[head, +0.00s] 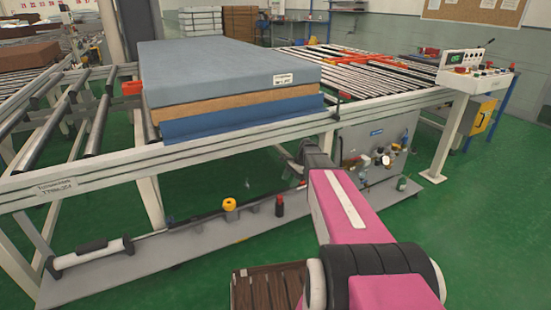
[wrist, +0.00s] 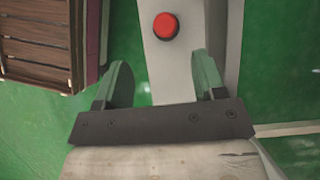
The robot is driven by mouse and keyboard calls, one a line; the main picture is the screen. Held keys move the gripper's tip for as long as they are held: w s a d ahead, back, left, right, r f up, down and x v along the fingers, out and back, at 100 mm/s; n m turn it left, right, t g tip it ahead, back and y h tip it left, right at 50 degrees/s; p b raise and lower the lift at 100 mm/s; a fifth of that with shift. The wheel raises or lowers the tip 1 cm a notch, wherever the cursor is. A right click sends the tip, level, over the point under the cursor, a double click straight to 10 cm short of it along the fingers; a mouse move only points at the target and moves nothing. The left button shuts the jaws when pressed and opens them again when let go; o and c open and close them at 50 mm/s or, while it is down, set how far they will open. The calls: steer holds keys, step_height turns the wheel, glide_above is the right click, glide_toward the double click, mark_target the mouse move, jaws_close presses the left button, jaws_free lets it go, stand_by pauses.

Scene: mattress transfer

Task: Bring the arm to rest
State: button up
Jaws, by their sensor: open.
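My gripper (wrist: 160,62) shows in the wrist view with its two green fingers spread apart and nothing between them. It points down over a grey strip, apart from a red round top (wrist: 165,26) beyond the fingertips. My pink arm (head: 345,205) reaches forward in the head view, toward the front of the roller table. The gripper itself cannot be made out in the head view. A blue-grey mattress (head: 225,65) lies flat on a brown layer and a blue layer on the table, clear of my arm.
The roller table (head: 100,172) spans the view, with a low grey shelf (head: 180,255) beneath holding a yellow item (head: 230,204) and a red-topped bottle (head: 279,205). A wooden slatted box (head: 268,290) is near my arm. A control panel (head: 475,78) stands right. Green floor is open at right.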

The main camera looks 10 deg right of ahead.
steer(key=s+a+r+n+t+h, duration=0.1)
steer(key=s+a+n+h, duration=0.1)
steer(key=s+n, duration=0.5)
steer(key=s+a+r+n+t+h, duration=0.1)
steer(key=s+a+n+h, duration=0.2)
steer(key=s, duration=1.2)
steer(key=n, duration=0.3)
steer(key=shift+s+n+h, duration=0.2)
steer(key=shift+n+h, duration=0.2)
steer(key=shift+a+r, duration=0.1)
